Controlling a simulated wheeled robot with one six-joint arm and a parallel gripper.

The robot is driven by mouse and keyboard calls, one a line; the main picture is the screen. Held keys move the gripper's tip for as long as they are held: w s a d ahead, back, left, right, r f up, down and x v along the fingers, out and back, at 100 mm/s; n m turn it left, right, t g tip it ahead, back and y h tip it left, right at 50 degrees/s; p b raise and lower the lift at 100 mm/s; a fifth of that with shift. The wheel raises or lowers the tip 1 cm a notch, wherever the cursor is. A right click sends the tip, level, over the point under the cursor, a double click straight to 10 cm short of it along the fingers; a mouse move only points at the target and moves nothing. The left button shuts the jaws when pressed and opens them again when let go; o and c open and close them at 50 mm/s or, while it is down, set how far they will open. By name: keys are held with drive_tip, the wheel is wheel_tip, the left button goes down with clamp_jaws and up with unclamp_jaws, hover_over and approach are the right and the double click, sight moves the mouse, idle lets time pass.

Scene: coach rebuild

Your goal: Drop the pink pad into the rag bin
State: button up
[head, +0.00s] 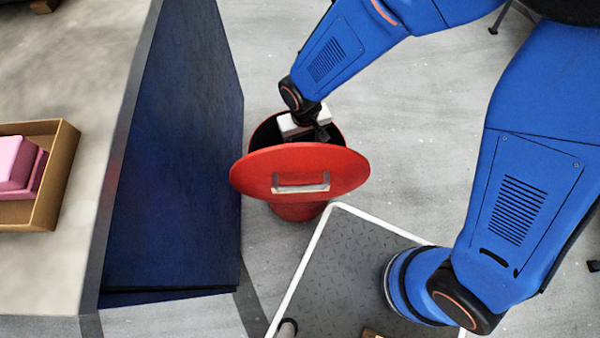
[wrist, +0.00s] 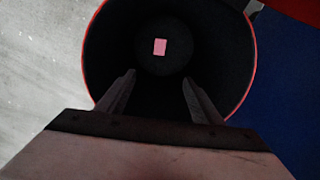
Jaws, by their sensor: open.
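The rag bin is a red round bin (head: 298,211) on the floor, with its red lid (head: 300,158) tilted up on the near side. My gripper (head: 318,134) reaches down at the bin's mouth, and its tips are partly hidden behind the lid in the head view. In the wrist view my gripper (wrist: 160,82) is open and empty, with its two fingers apart over the dark inside of the bin (wrist: 215,50). A small pink pad (wrist: 159,47) lies on the bin's bottom, well below the fingertips, touching neither finger.
A grey worktop (head: 60,270) on a dark blue cabinet (head: 170,150) stands left of the bin. A brown tray (head: 62,165) on it holds pink blocks (head: 15,165). A white-rimmed grey platform (head: 345,270) is at the front. Floor right of the bin is clear.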

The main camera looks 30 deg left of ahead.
wheel_tip(320, 180, up, 17)
drive_tip(key=shift+r, duration=0.15)
idle(0.5)
idle(0.4)
